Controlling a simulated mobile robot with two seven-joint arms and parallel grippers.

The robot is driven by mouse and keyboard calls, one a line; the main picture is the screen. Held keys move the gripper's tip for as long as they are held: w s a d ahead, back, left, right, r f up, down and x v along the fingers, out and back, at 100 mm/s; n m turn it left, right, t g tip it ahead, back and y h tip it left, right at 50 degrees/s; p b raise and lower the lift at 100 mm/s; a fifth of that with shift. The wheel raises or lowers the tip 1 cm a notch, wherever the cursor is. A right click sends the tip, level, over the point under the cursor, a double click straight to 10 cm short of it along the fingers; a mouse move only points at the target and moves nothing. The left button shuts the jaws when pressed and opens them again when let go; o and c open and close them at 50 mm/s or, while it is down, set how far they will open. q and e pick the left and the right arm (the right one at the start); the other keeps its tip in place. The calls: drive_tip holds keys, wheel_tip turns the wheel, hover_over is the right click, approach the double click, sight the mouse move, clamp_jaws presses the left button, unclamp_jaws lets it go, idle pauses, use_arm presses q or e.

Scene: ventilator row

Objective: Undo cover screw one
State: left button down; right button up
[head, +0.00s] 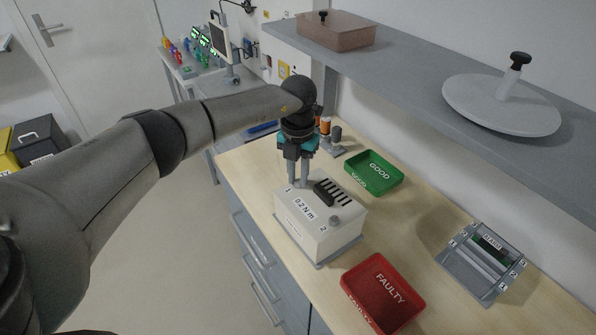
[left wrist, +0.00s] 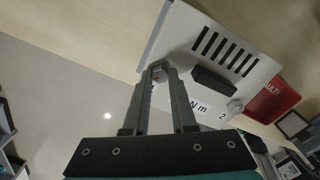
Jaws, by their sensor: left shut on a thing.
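The white ventilator box (head: 318,231) stands on a grey base on the bench, with "1", "0.2 N m" and "2" on its top. My left gripper (head: 299,184) points down at the corner marked 1. In the left wrist view its fingertips (left wrist: 158,70) are shut on cover screw one (left wrist: 157,74), which is mostly hidden between them. Cover screw two (head: 334,219) sits as a grey knob at the corner marked 2. A black handle (head: 323,192) and dark vent slots lie between the screws. My right gripper is not in view.
A green GOOD tray (head: 361,182) is behind the box and a red FAULTY tray (head: 372,310) in front to the right. A grey numbered holder (head: 462,272) lies at the right. A shelf (head: 420,62) overhangs the bench's back.

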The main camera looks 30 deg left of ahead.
sight(298, 181)
use_arm(q)
drive_tip(key=shift+r+n+p, duration=0.1)
drive_tip(key=shift+n+p, duration=0.4)
drive_tip(key=shift+n, duration=1)
drive_tip(key=c, duration=0.7)
unclamp_jaws()
wheel_tip(298, 181, up, 15)
drive_tip(key=shift+r, duration=0.1)
